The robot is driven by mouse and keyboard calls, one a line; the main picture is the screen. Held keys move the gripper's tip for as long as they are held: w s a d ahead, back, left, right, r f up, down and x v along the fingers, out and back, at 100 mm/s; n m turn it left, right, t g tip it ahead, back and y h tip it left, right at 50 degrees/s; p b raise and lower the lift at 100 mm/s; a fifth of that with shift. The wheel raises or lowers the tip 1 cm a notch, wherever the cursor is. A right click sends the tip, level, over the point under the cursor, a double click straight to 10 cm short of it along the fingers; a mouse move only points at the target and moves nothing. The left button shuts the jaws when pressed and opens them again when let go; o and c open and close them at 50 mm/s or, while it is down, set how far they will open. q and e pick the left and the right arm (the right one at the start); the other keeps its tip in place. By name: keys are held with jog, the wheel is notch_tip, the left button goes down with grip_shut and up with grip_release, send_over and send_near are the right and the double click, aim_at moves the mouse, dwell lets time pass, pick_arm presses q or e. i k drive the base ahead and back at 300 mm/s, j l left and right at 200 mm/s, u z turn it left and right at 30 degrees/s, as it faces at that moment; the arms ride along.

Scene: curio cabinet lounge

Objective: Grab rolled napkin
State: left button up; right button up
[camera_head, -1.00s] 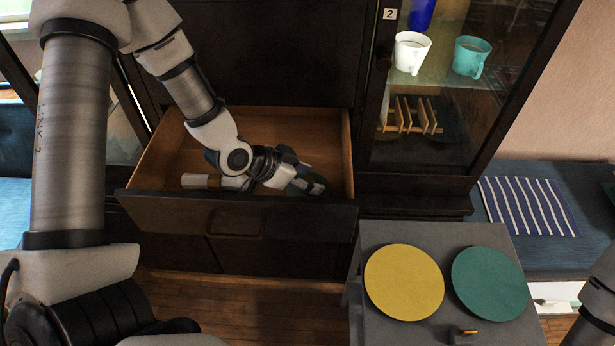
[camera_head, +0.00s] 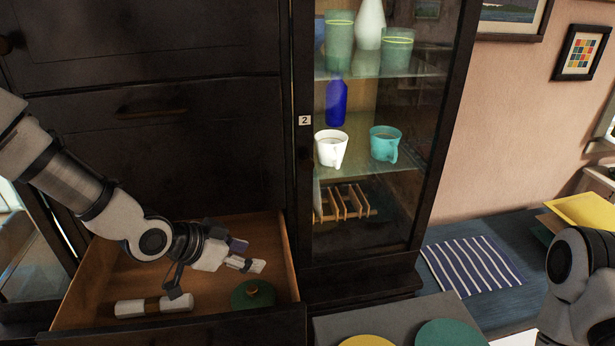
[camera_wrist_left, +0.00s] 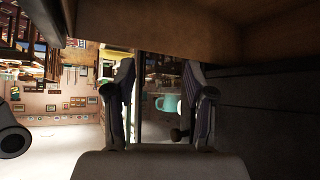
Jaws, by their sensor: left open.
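The rolled napkin (camera_head: 153,306), a pale roll with a brown band around it, lies in the open drawer (camera_head: 92,281) at its front left. My left gripper (camera_head: 247,256) is over the drawer, to the right of and above the napkin in the head view, pointing right. It is open and holds nothing. In the left wrist view its two fingers (camera_wrist_left: 161,105) stand apart, with no napkin between them. My right arm shows at the right edge of the head view, but its gripper does not show.
A green round object with a knob (camera_head: 252,294) lies in the drawer, right of the napkin. The glass cabinet (camera_head: 385,180) holding cups stands to the right. A grey table (camera_head: 330,325) with yellow and green discs stands in front. A striped mat (camera_head: 472,265) lies on the blue bench.

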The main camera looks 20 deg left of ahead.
aim_at(159, 305)
jog(key=k+j, duration=0.25)
jog(key=k, duration=0.2)
jog(key=k+j, duration=0.25)
jog(key=k, duration=0.25)
